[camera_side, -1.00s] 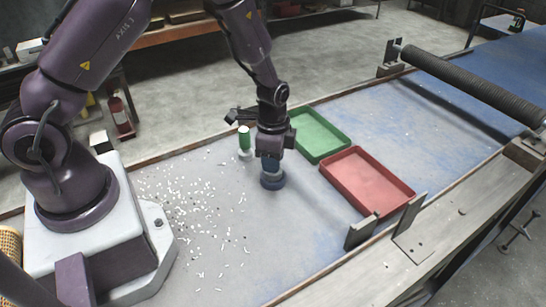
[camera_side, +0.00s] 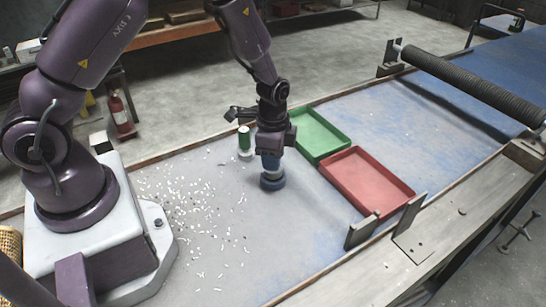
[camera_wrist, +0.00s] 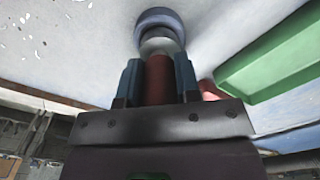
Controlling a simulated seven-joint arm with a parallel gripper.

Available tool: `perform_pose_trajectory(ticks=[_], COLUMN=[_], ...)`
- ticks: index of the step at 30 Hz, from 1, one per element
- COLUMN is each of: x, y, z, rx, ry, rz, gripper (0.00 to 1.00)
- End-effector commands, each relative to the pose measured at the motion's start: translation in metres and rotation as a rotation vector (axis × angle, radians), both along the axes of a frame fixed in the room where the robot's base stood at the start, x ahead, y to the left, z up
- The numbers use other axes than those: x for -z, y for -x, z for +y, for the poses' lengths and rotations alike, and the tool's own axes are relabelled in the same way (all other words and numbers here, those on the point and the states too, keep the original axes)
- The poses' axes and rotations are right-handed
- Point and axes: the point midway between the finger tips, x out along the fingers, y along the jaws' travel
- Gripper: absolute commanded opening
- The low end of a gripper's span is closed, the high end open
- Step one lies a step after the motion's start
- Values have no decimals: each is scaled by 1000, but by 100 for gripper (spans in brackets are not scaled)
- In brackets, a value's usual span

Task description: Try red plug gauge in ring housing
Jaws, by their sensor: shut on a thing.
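The red plug gauge (camera_wrist: 158,80) is held upright between the two blue fingers of my gripper (camera_wrist: 158,82), which is shut on it. In the side view my gripper (camera_side: 271,163) is directly above the ring housing (camera_side: 272,181), a short blue-grey ring on the table. The ring housing also shows in the wrist view (camera_wrist: 160,17), with the gauge's pale grey end overlapping its opening. I cannot tell how far that end is inside the ring. The red body stands outside the ring. In the side view the fingers hide the gauge.
A green tray (camera_side: 341,147) and a red tray (camera_side: 400,202) lie to the right. Small white bits (camera_side: 190,205) are scattered on the left. The table in front is mostly clear.

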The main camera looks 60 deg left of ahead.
Motion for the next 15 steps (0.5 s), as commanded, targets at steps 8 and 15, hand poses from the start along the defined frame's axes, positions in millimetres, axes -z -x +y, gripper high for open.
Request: perform_pose_trajectory(ticks=[8, 15], x=[-15, -27], y=[0, 0], z=[0, 0], rx=[1, 0], ry=[-1, 0], rz=[-2, -1], gripper=[2, 2])
